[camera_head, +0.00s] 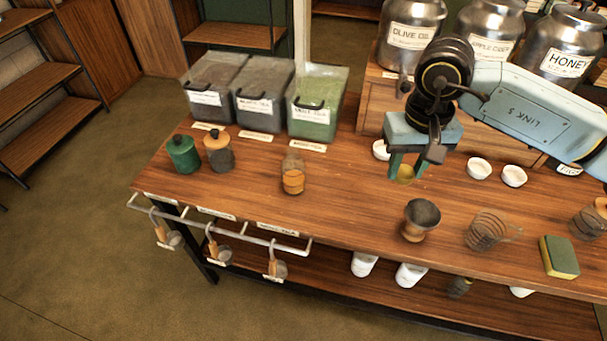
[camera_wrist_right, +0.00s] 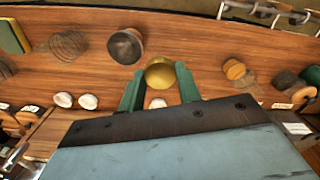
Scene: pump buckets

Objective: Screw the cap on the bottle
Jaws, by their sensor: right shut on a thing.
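A round gold cap (camera_head: 405,174) is in my right gripper (camera_head: 405,172), held above the tabletop by its two green fingers. In the right wrist view the gold cap (camera_wrist_right: 160,74) sits between the fingertips of the gripper (camera_wrist_right: 160,88). A small clear bottle (camera_head: 292,177) with an orange band stands upright on the table, well left of the gripper. It also shows in the right wrist view (camera_wrist_right: 234,69), right of the cap and apart from it. My left gripper is in neither view.
A dark-topped cup (camera_head: 421,218), a wire-like glass mug (camera_head: 488,230) and a sponge (camera_head: 559,257) stand front right. Two lidded jars (camera_head: 184,154) (camera_head: 218,151) and labelled bins (camera_head: 318,103) stand left and behind. White bowls (camera_head: 479,169) sit right. The wood between bottle and cup is clear.

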